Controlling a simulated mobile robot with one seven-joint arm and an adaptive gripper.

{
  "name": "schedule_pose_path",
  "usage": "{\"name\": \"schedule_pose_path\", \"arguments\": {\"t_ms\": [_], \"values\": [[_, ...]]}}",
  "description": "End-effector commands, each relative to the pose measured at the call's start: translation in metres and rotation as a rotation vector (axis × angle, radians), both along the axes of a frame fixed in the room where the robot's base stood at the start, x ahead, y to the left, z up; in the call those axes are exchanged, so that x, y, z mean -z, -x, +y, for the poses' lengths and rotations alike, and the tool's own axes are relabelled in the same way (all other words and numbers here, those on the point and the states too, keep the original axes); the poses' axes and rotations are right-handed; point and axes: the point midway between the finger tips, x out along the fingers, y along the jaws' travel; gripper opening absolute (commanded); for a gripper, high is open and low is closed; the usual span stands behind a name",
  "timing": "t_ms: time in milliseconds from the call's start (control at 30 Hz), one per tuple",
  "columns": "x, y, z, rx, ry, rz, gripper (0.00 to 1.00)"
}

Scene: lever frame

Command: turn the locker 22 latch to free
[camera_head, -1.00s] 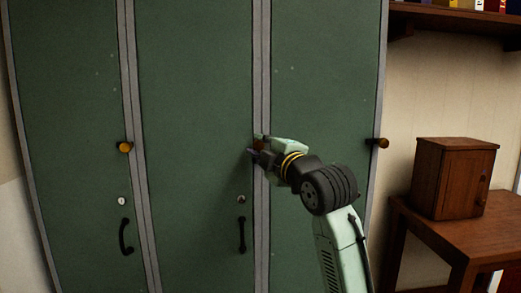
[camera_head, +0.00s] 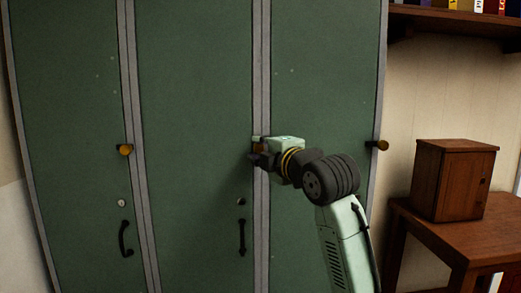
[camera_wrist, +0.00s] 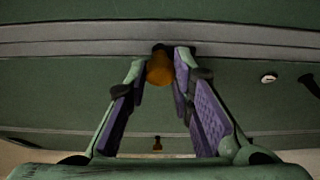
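The latch (camera_head: 257,147) is a small brass-orange knob on the grey strip right of the middle green locker door (camera_head: 195,70). It is partly hidden by my gripper in the head view. My gripper (camera_head: 256,150) is at this knob, one finger above and one below. In the wrist view the orange knob (camera_wrist: 160,69) sits between the tips of the purple-padded fingers (camera_wrist: 161,75). The fingers look close against both sides, with little or no gap. No locker number is readable.
Similar brass knobs stand at the left strip (camera_head: 125,149) and right edge (camera_head: 380,144). Black handles (camera_head: 242,237) and round locks (camera_head: 241,202) are lower on the doors. A wooden box (camera_head: 454,178) on a small table (camera_head: 470,233) and a shelf (camera_head: 460,20) are at right.

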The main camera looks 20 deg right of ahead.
Motion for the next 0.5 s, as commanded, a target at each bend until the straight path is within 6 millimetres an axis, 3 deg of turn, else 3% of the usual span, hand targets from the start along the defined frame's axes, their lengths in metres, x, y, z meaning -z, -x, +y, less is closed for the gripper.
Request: {"name": "schedule_pose_path", "arguments": {"t_ms": [300,500], "values": [[0.0001,-0.0001,0.0004,-0.001,-0.001,0.000,0.41],[0.0001,-0.0001,0.0001,0.000,-0.001,0.000,0.41]]}}
